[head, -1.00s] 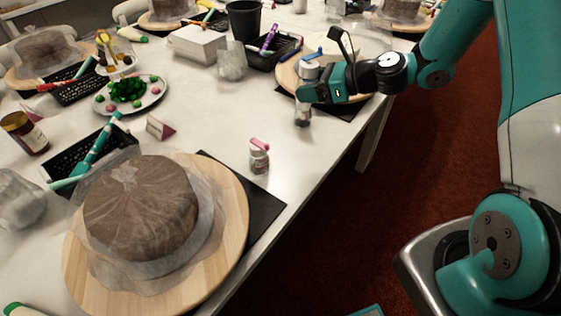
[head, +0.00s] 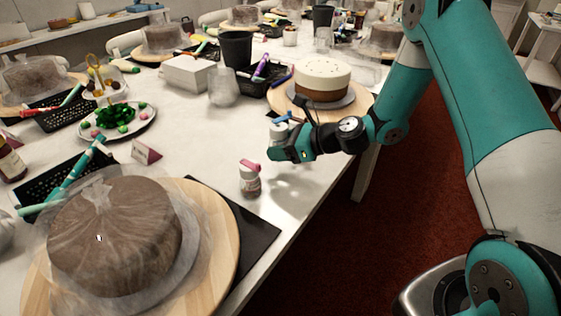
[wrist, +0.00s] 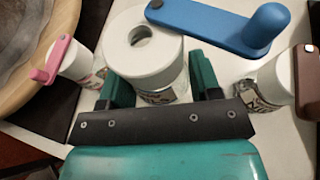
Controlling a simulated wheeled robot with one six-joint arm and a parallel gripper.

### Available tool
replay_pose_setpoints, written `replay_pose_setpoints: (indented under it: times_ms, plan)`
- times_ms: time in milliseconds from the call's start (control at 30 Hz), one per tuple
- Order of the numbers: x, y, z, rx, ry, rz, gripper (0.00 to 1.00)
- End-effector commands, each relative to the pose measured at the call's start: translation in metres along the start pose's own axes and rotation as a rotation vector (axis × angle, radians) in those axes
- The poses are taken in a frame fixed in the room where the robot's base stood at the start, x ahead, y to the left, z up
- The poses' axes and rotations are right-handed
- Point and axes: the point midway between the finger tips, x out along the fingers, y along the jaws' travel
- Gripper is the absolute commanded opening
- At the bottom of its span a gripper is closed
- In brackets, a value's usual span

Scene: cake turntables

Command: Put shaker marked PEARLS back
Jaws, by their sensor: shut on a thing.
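My gripper (head: 282,150) is shut on a white-lidded shaker (head: 279,134) with a blue lever (head: 284,118). In the wrist view the held shaker (wrist: 150,62) stands between the dark green fingers. Its lid has a round hole, and the blue lever (wrist: 222,24) is at the top. Its label is mostly hidden, so I cannot read PEARLS. The gripper is low over the table near its right edge; I cannot tell whether the shaker touches the table. A pink-levered shaker (head: 250,180) stands in front of it, and in the wrist view a brown-levered shaker (wrist: 268,82) stands to the right.
A cake under clear film (head: 115,235) sits on a wooden turntable (head: 222,225) at front left, with a dark mat (head: 252,240) beside it. A white-topped cake (head: 323,78) stands behind the gripper. A black basket (head: 255,85) and clear cup (head: 223,90) are farther back.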

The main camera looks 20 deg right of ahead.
Motion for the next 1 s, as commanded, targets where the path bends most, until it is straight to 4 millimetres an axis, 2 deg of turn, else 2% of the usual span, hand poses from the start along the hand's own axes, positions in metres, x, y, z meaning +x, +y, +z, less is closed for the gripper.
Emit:
replay_pose_setpoints:
  times_ms: [167,367,733,767,800,867,1000]
  plan:
    - [0.005,0.0,-0.012,0.002,0.0,0.0,0.24]
    - [0.016,0.0,-0.038,0.003,-0.001,0.001,0.24]
    - [0.017,0.0,-0.043,0.0,-0.001,0.0,0.24]
    - [0.017,0.0,-0.042,0.0,0.0,0.0,0.62]
    - [0.017,0.0,-0.042,0.0,0.0,0.0,0.71]
    - [0.017,0.0,-0.042,0.0,0.0,0.0,0.83]
    - [0.017,0.0,-0.042,0.0,0.0,0.0,0.83]
